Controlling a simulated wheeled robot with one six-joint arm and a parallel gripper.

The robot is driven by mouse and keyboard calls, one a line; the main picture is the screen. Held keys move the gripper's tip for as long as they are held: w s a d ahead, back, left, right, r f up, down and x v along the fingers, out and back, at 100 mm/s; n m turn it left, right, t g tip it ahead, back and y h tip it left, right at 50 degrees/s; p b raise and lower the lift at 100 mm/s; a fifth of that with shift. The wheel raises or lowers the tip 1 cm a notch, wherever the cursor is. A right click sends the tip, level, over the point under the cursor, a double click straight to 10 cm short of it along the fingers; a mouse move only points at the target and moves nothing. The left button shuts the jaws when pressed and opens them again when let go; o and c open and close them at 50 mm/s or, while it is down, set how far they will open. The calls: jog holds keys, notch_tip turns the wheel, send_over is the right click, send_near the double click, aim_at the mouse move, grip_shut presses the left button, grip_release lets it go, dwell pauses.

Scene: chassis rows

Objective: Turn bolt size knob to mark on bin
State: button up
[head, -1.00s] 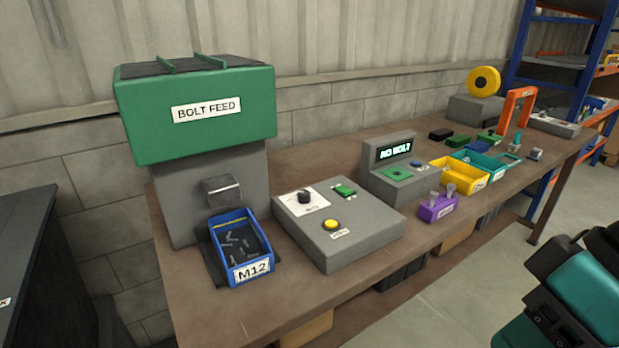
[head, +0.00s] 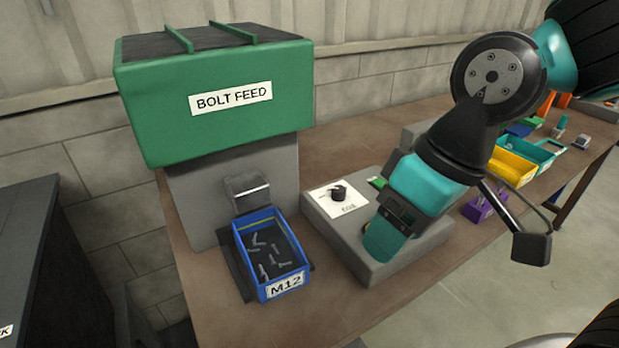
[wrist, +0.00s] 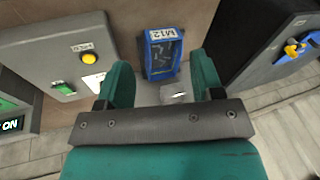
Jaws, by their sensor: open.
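The bolt size knob (head: 338,193) is a small black knob on a white dial plate on a grey control box. Its dial marks are too small to read. The blue bin (head: 298,259) holds several bolts and has a white label (head: 286,284) reading M12. The bin also shows in the wrist view (wrist: 148,58). My gripper (head: 384,238) is over the right part of the control box, right of the knob and apart from it. In the wrist view my gripper (wrist: 161,72) has its two teal fingers wide apart, with nothing between them. The knob is not visible there.
The green bolt feed hopper (head: 215,95) stands behind the bin. A green switch (wrist: 63,88) and a yellow button (wrist: 90,57) are on the control box (wrist: 50,50). Yellow (head: 512,165) and purple (head: 478,208) bins lie to the right. The bench front is clear.

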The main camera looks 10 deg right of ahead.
jog(key=w+d+r+n+h+p, duration=0.1)
jog(key=w+r+p, duration=0.1)
jog(key=w, duration=0.7)
jog(key=w+d+r+n+h+p, duration=0.1)
jog(key=w+r+n+p, duration=0.15)
jog(key=w, duration=0.65)
jog(key=n+h+p, duration=0.2)
jog(key=p, duration=0.1)
send_near(338, 188)
jog(key=shift+g, duration=0.3)
jog(key=f+p, duration=0.1)
jog(key=f, duration=0.2)
jog(key=f+p, duration=0.1)
jog(key=f, duration=0.2)
jog(key=f+p, duration=0.1)
jog(key=f, duration=0.3)
jog(key=shift+w, duration=0.25)
jog(key=c, duration=0.9)
